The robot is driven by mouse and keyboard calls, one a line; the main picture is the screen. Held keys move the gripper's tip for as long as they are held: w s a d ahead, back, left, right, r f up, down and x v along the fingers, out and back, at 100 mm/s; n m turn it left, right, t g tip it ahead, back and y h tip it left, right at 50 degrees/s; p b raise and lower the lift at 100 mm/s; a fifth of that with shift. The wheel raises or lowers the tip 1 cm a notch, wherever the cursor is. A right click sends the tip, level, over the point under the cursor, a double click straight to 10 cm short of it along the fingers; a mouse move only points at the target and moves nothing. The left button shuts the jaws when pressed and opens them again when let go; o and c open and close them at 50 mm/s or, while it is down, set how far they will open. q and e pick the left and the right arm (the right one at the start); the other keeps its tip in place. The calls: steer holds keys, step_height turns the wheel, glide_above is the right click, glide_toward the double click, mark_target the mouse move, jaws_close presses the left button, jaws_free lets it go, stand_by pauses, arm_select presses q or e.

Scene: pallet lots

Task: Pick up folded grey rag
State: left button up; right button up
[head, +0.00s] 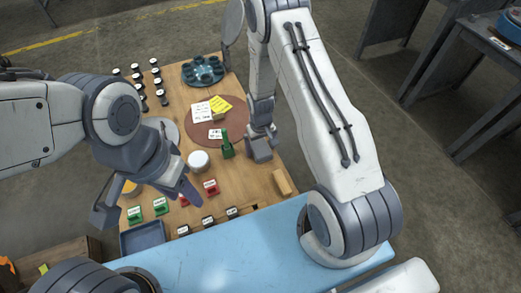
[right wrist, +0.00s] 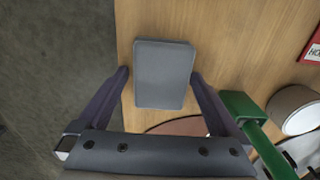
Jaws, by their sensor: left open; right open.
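The folded grey rag (right wrist: 163,75) lies flat on the wooden table near its edge, in the right wrist view. It looks like a neat rounded rectangle. My right gripper (right wrist: 160,79) is open, with its fingertips on either side of the rag's lower part; I cannot tell whether they touch it. In the head view my right gripper (head: 262,150) points down at the table's right side, and I cannot make out the rag apart from it. My left gripper (head: 148,203) is open and empty above the table's left front part.
A brown round mat (head: 214,132) holds paper notes. A wooden block (head: 282,182) lies near the right edge. A blue tray (head: 143,238) and several small labelled items occupy the front.

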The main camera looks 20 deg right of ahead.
mark_target(262, 147)
steer(key=c, duration=1.3)
steer(key=shift+r, duration=0.55)
steer(key=r, duration=0.1)
steer(key=r+p, duration=0.1)
steer(key=r, duration=0.2)
steer(key=shift+s+d+p, duration=0.2)
steer(key=shift+d+p, duration=0.05)
steer(key=shift+p, duration=0.1)
steer(key=s+d+r, duration=0.2)
steer(key=s+d+r+p, duration=0.1)
steer(key=s+d+r, duration=0.1)
steer(key=d, duration=0.1)
steer(key=s+d+r+p, duration=0.1)
steer(key=s+d+r, duration=0.1)
steer(key=s+d, duration=0.1)
steer(key=shift+s+d, duration=0.1)
steer(key=shift+d, duration=0.1)
